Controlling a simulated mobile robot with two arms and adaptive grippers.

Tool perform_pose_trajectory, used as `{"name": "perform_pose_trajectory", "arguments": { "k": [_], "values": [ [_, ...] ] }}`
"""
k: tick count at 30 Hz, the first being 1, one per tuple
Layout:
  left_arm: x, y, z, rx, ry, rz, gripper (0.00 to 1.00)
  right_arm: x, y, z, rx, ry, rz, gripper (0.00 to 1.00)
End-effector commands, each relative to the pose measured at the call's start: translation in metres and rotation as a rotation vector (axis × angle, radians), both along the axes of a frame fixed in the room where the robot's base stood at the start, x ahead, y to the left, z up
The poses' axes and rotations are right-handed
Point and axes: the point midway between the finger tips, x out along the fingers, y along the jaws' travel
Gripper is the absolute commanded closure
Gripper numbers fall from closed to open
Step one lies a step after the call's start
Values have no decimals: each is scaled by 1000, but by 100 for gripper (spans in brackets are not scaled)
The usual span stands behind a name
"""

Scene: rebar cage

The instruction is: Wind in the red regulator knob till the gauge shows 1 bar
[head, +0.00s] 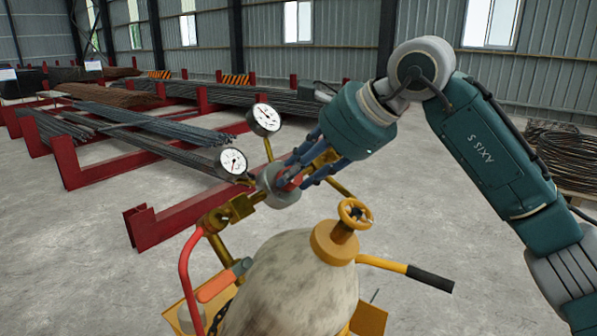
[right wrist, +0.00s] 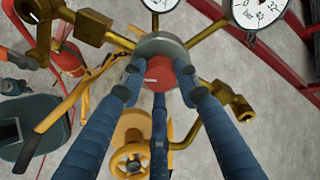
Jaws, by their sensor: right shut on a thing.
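The red regulator knob (right wrist: 159,72) sits on the front of the round grey regulator body (right wrist: 178,47), with a pale mark on its face. My right gripper (right wrist: 160,82) has its blue fingers closed around the knob; in the head view (head: 303,170) they hide most of it. Two round white gauges stand on brass stems: a nearer one (head: 232,162) and a higher one (head: 264,118). In the right wrist view one gauge (right wrist: 261,12), marked bar, is cut off at the top. I cannot read either needle's value. My left gripper is out of view.
A pale gas cylinder (head: 290,290) with a yellow handwheel (head: 355,213) stands below the regulator on a yellow trolley. A red hose (head: 187,265) and a black-ended handle (head: 430,277) stick out beside it.

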Motion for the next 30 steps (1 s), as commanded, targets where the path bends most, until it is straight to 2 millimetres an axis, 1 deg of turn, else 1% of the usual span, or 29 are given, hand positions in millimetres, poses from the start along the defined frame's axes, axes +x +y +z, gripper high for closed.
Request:
{"name": "perform_pose_trajectory", "arguments": {
  "k": [30],
  "values": [
    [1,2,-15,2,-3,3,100,3,-3,0,418,571,-598,95]
  ]
}}
